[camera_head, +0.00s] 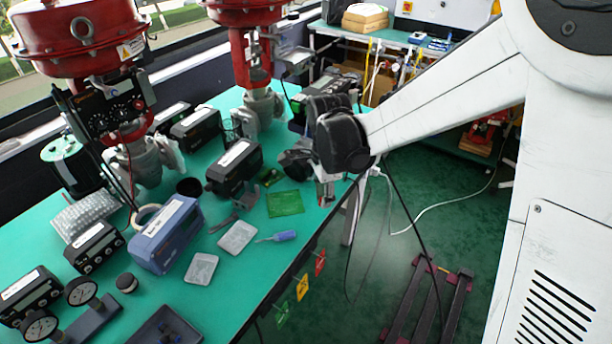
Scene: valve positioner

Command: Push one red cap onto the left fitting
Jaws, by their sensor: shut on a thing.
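My gripper (325,193) is small in the picture, below my dark wrist at the right edge of the green-topped bench (225,285). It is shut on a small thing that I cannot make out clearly. I cannot pick out a red cap with certainty. Several boxy positioners stand on the bench, among them a blue-grey one (167,235) and a black one (234,168). Their fittings are too small to tell, so I cannot single out the left fitting.
Two red valve actuators (90,35) (245,10) on grey bodies stand at the back. Two pale flat trays (237,237) (201,268), a blue-handled screwdriver (285,236), a green board (285,203), gauges (81,291) and a dark tray (168,327) lie on the bench. Floor right of the bench is partly clear.

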